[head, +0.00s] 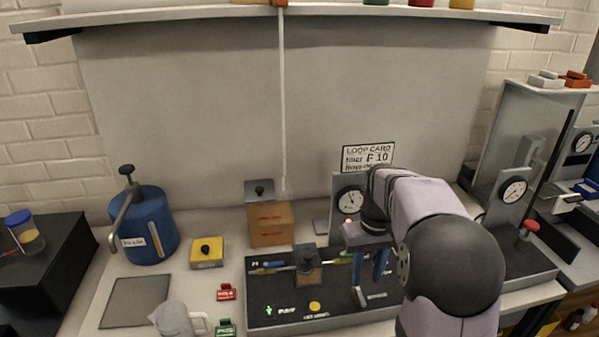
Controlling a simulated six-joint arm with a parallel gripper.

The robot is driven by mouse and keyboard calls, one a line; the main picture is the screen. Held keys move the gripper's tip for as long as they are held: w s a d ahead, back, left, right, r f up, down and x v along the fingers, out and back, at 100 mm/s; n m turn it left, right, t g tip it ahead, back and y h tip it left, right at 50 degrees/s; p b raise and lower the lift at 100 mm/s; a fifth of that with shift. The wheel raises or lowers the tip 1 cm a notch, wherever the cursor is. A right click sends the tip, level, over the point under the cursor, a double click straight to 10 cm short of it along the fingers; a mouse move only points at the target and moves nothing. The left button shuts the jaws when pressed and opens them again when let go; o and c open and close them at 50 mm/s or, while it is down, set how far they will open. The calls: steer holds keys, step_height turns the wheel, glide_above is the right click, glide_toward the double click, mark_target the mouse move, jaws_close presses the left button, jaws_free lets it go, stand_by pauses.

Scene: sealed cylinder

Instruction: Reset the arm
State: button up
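My gripper (369,284) hangs with its blue fingers pointing down over the right part of a black panel (262,315). The two fingers stand apart with a gap between them, and I see nothing held in it. My lilac and dark arm comes in from the lower right and hides part of the panel and what lies behind it. Whether the fingertips touch the panel is hard to tell.
A gauge (351,200) and a loop card (368,157) stand behind my gripper. A dark block (308,268) sits on the panel to its left. Further left are a wooden box (270,224), yellow block (207,252) and blue canister (150,235). A shelf (180,13) runs overhead.

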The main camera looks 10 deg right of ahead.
steer(key=shift+w+d+m+t, duration=0.15)
steer(key=shift+w+m+t, duration=0.2)
steer(key=shift+w, duration=0.35)
steer(key=shift+f+m, duration=0.25)
steer(key=shift+f, duration=0.55)
steer(key=s+f, duration=0.2)
steer(key=shift+a+f+m, duration=0.2)
steer(key=shift+f+m, duration=0.1)
steer(key=s+a+f+n, duration=0.1)
steer(key=s+a, duration=0.4)
steer(key=s, duration=0.4)
steer(key=s+a+f, duration=0.2)
steer(key=s+a, duration=0.3)
steer(key=s, duration=0.4)
steer(key=shift+s+f+n, duration=0.15)
steer(key=shift+f+n, duration=0.15)
steer(key=shift+n, duration=0.1)
